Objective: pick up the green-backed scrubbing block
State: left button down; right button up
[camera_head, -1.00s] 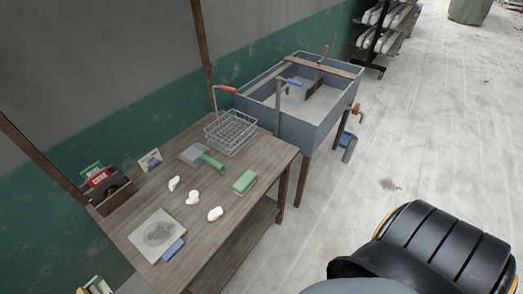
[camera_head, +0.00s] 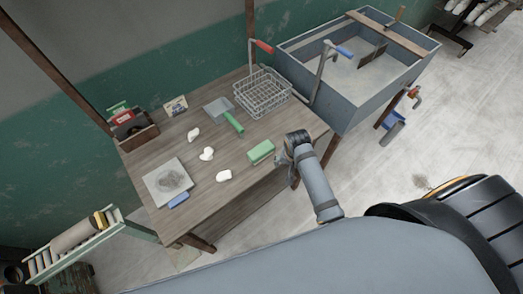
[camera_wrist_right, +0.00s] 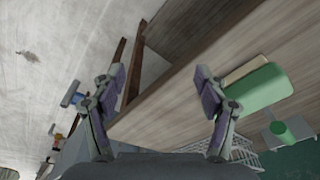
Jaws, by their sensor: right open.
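The green-backed scrubbing block (camera_head: 261,152) lies near the front edge of the wooden table (camera_head: 160,150), with a pale layer under its green back. My right gripper (camera_head: 291,148) is just right of the block at the table's front edge; the two look apart. In the right wrist view the jaws (camera_wrist_right: 158,78) are open and empty. The block (camera_wrist_right: 262,90) shows there to the right, outside the jaws and past the right finger. My left gripper is not in view.
A green-handled scoop (camera_head: 232,121), several white clay lumps (camera_head: 207,153) and a wire basket (camera_head: 262,92) are on the table. A grey slab (camera_head: 169,181) with a blue block (camera_head: 178,200) lies at the left. A sink (camera_head: 345,85) stands right of the table.

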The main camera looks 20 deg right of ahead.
aim_at(261, 150)
jog(key=w+a+r+m, duration=0.2)
jog(key=w+r, duration=0.1)
jog(key=w+a+r+m+g, duration=0.1)
jog(key=w+a+r+m, duration=0.2)
jog(key=w, duration=0.1)
jog(key=w+a+r+m, duration=0.2)
jog(key=w+r, duration=0.1)
jog(key=shift+w+a+r+m+g+y, duration=0.15)
jog(key=shift+w+a+m+g+y, duration=0.15)
jog(key=shift+a+m, duration=0.1)
notch_tip(261, 150, down, 5)
jog(key=shift+f+p, duration=0.2)
jog(key=shift+p, duration=0.35)
jog(key=shift+s+f, duration=0.2)
jog(key=shift+f, duration=0.05)
jog(key=f, duration=0.2)
jog(key=f+p, duration=0.1)
jog(key=f, duration=0.1)
jog(key=shift+s, duration=0.25)
jog(key=shift+f, duration=0.3)
jog(key=c, duration=1.3)
jog(key=shift+r, duration=0.1)
